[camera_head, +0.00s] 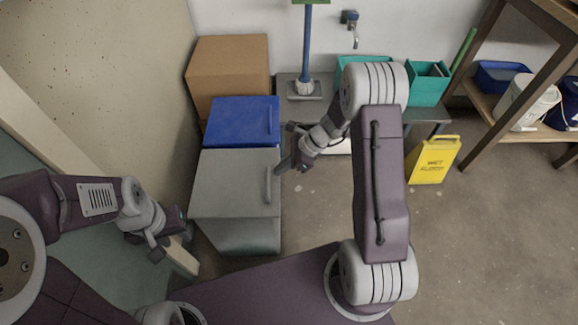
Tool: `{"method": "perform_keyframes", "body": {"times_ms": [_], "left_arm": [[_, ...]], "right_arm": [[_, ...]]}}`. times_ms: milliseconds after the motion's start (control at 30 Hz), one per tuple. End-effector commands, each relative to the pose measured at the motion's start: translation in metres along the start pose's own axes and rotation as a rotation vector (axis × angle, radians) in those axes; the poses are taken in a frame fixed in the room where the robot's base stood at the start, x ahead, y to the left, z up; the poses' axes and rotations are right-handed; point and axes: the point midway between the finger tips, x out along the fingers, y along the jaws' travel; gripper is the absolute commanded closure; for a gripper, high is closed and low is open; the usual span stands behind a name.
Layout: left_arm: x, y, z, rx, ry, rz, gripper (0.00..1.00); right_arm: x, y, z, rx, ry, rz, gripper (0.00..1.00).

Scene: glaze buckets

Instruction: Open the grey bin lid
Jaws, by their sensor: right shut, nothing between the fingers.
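The grey bin (237,236) stands in front of me, left of centre. Its flat grey lid (228,182) is closed, with a bar handle (268,186) along its right side. My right gripper (283,168) is shut and empty, just to the right of the lid near the upper end of the handle. I cannot tell whether its fingertips touch the handle. My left gripper (158,250) hangs left of the bin, below the lid's left edge; its fingers are too small and dark to read.
A blue-lidded bin (240,121) stands directly behind the grey one, with a cardboard box (228,68) behind it. A yellow wet-floor sign (432,160), teal buckets (428,84) and a wooden shelf (500,92) are on the right.

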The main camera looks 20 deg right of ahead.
Motion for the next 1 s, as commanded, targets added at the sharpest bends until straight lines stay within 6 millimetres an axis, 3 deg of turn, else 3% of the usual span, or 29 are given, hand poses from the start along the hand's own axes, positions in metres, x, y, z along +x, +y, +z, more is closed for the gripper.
{"method": "perform_keyframes", "body": {"times_ms": [33,200,667,867,1000], "left_arm": [[0.007,0.0,0.001,0.0,0.0,0.0,0.64],[0.012,0.0,0.001,0.0,0.0,0.0,0.64],[0.006,0.0,0.001,0.0,0.0,0.0,0.64],[-0.032,0.001,-0.003,0.0,0.0,0.0,0.64],[-0.078,0.002,-0.008,0.0,0.0,0.0,0.64]], "right_arm": [[0.011,0.0,-0.002,-0.002,0.0,0.001,1.0],[0.022,0.0,-0.001,-0.001,0.0,0.001,1.0],[0.02,0.0,0.003,-0.001,0.006,0.0,1.0],[0.002,0.001,0.021,-0.002,0.059,0.002,1.0],[-0.016,0.001,0.044,-0.006,0.138,0.001,1.0]]}}
